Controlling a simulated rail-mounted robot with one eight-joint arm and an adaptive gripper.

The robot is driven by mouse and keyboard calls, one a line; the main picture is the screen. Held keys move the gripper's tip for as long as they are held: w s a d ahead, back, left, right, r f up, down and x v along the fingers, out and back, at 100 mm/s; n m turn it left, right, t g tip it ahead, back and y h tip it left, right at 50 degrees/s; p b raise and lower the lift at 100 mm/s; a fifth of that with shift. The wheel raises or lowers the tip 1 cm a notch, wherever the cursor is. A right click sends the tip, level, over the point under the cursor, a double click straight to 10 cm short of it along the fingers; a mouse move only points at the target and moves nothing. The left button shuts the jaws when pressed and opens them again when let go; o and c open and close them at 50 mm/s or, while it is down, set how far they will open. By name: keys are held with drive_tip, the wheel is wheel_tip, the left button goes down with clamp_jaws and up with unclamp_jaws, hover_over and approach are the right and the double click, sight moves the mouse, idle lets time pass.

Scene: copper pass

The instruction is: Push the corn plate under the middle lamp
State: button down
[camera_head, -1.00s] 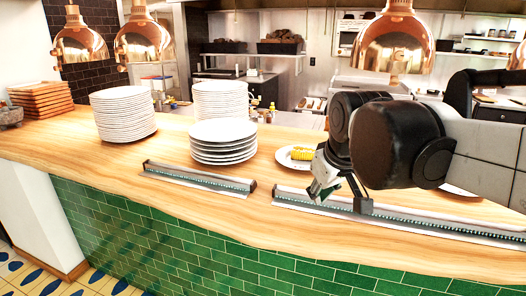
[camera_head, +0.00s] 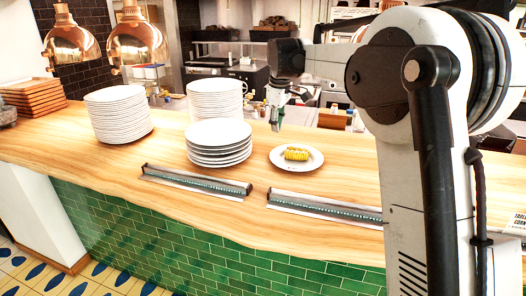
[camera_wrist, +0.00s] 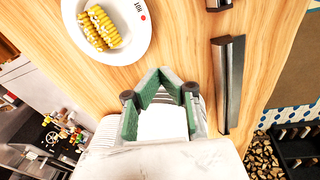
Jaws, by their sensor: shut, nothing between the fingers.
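The corn plate (camera_head: 284,163) is white and round, with yellow corn (camera_head: 296,153) on it. It lies flat on the wooden counter, right of the short plate stack. It also shows at the upper left of the wrist view (camera_wrist: 134,45). My gripper (camera_head: 276,124) points down behind the plate, toward the counter's far side, and looks apart from it. Its green-padded fingers (camera_wrist: 164,78) are shut and empty. Two copper lamps (camera_head: 72,46) (camera_head: 139,42) hang at the left. A sliver of another copper lamp (camera_head: 360,34) shows behind my arm, which hides most of it.
A short plate stack (camera_head: 219,140) and two tall stacks (camera_head: 118,115) (camera_head: 214,100) stand left of the corn plate. Two metal rails (camera_head: 196,182) (camera_head: 325,207) lie along the counter's front. Bare wood (camera_head: 345,160) shows right of the plate; my arm hides the counter beyond.

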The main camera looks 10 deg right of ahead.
drive_tip(key=w+f+n+g+p, duration=0.1)
drive_tip(key=w+f+n+p, duration=0.15)
drive_tip(key=w, duration=0.45)
drive_tip(key=n+g+p, duration=0.1)
drive_tip(key=n+p, duration=0.1)
hover_over(266, 162)
wheel_tip(266, 162, down, 6)
wheel_tip(266, 162, down, 10)
drive_tip(key=shift+w+d+r+p, duration=0.1)
drive_tip(key=shift+p, duration=0.55)
